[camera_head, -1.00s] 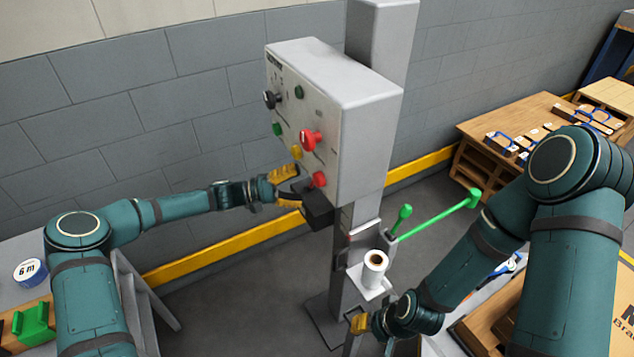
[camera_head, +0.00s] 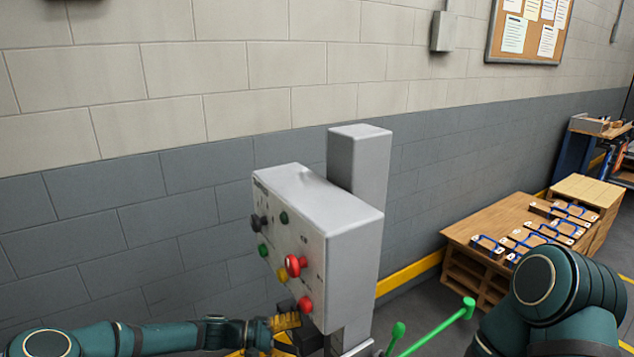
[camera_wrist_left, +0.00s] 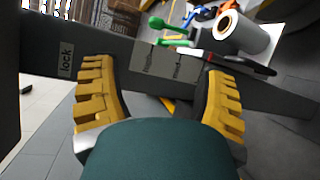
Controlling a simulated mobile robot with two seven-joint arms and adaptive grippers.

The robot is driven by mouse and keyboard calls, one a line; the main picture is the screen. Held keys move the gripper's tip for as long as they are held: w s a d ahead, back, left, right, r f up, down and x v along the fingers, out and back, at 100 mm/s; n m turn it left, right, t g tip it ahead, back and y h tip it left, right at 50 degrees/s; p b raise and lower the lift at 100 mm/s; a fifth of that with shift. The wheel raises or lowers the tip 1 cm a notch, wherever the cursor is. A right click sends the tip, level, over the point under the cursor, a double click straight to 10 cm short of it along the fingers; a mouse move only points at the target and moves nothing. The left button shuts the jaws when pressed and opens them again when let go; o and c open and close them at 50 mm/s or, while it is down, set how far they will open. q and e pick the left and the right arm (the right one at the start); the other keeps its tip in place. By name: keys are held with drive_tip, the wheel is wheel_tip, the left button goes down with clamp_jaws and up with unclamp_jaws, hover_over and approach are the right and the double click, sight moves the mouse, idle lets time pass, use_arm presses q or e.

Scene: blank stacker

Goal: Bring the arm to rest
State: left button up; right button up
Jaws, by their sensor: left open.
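My left arm (camera_head: 165,338) reaches in from the lower left of the head view. Its yellow-fingered left gripper (camera_head: 284,330) is at the lower part of the grey control box (camera_head: 310,205). In the left wrist view, the left gripper (camera_wrist_left: 157,80) is open, its two fingers apart with nothing seen held between them. A dark labelled panel (camera_wrist_left: 110,65), with one label reading "lock", lies beyond the fingers. I cannot tell whether they touch it. My right arm (camera_head: 560,300) shows at the lower right; its gripper is out of the picture.
The box carries a red button (camera_head: 295,266), another red button below it and a dark knob (camera_head: 258,223). Green levers (camera_head: 437,326) stand right of the post. A white roll (camera_wrist_left: 225,27) shows in the wrist view.

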use_arm(q)
drive_tip(key=s+d+f+g+y, duration=0.2)
drive_tip(key=s+d+f+y, duration=0.25)
drive_tip(key=s+f, duration=0.4)
drive_tip(key=s+a+f+m+y, duration=0.1)
drive_tip(key=s+a+y, duration=0.3)
drive_tip(key=s, duration=0.4)
drive_tip(key=s+a+f+m+t+y, duration=0.1)
drive_tip(key=s+a+f+y, duration=0.2)
drive_tip(key=s, duration=0.5)
drive_tip(key=shift+a+t+y, duration=0.3)
drive_tip(key=shift+a+y, duration=0.05)
drive_tip(key=shift+a, duration=0.3)
